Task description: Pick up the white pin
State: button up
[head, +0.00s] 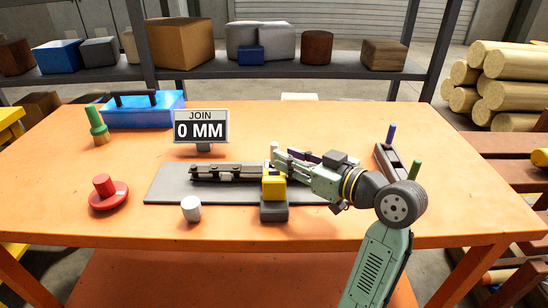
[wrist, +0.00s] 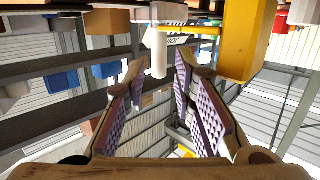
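The white pin (head: 274,147) shows in the head view as a small pale upright piece at the tips of my gripper (head: 281,158), above the fixture in the middle of the table. In the wrist view the white pin (wrist: 159,52) is a slim cylinder between the two purple-padded fingers (wrist: 160,70), near their tips. Gaps show on both sides of it, so my gripper is open around it. The pin's lower end is hidden in the head view by the yellow block (head: 274,187).
A dark rail (head: 228,172) lies on a grey plate (head: 165,187). A white cylinder (head: 191,209) and a red knob on a disc (head: 104,187) stand front left. A sign reading 0 MM (head: 201,127) stands behind. A dark holder with blue and green pegs (head: 390,160) is at right.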

jog(key=p+x, duration=0.2)
jog(key=x, duration=0.2)
jog(key=shift+w, duration=0.15)
jog(key=shift+w+a+f, duration=0.25)
jog(key=shift+w+a, duration=0.15)
jog(key=shift+a, duration=0.05)
jog(key=shift+c, duration=0.5)
grip_shut()
